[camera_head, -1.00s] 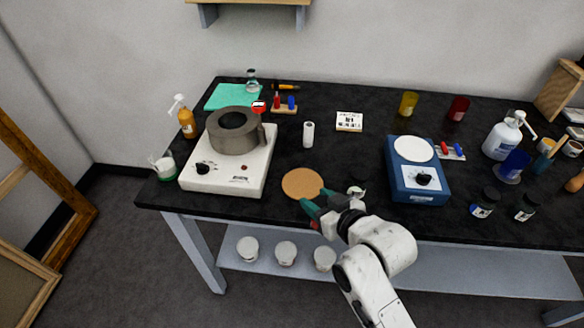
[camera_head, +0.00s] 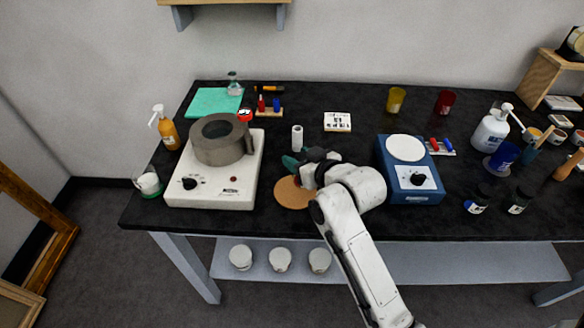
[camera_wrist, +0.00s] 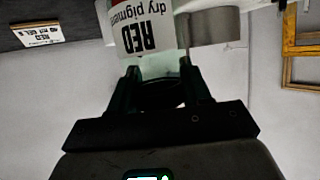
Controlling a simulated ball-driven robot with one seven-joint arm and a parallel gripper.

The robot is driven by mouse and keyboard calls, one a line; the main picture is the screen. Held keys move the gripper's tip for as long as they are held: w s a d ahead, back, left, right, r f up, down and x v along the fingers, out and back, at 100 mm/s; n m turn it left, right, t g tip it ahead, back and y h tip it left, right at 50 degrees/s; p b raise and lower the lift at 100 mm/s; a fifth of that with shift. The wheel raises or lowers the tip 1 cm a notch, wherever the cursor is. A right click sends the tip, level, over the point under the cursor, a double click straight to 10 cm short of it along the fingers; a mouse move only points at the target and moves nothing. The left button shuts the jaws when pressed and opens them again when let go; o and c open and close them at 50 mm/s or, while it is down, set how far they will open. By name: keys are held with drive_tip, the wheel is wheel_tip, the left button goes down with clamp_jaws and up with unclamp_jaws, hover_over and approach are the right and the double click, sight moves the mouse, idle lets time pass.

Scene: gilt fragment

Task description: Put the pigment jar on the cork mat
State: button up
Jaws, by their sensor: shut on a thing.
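The cork mat (camera_head: 293,193) is a round tan disc near the table's front edge, just right of the hot plate. My gripper (camera_head: 291,161) reaches in over the mat's far side, its green fingers pointing left, and the arm covers part of the mat. In the wrist view my gripper (camera_wrist: 158,76) is shut on the pigment jar (camera_wrist: 152,36), whose white label reads "RED dry pigment". The label shows upside down in that view. In the head view the jar is hidden or too dark to make out at the fingers, and its height above the mat cannot be told.
A white hot plate (camera_head: 220,192) with a grey ring-shaped vessel (camera_head: 222,147) stands left of the mat. A small white cylinder (camera_head: 297,138) stands just behind my gripper. A blue balance (camera_head: 410,182) is to the right. Dark jars (camera_head: 477,199) stand farther right.

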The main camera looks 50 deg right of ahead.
drive_tip(key=shift+w+d+f+p, duration=0.15)
drive_tip(key=shift+w+f, duration=0.35)
drive_tip(key=shift+f, duration=0.55)
drive_tip(key=shift+w+f+p, duration=0.2)
drive_tip(key=shift+w+f, duration=0.25)
drive_tip(key=shift+f, duration=0.65)
drive_tip(key=shift+w+d+f+p, duration=0.15)
drive_tip(key=shift+w+f, duration=0.35)
drive_tip(key=shift+f, duration=0.55)
drive_tip(key=shift+f, duration=0.15)
drive_tip(key=o, duration=1.2)
drive_tip(key=shift+c, duration=0.2)
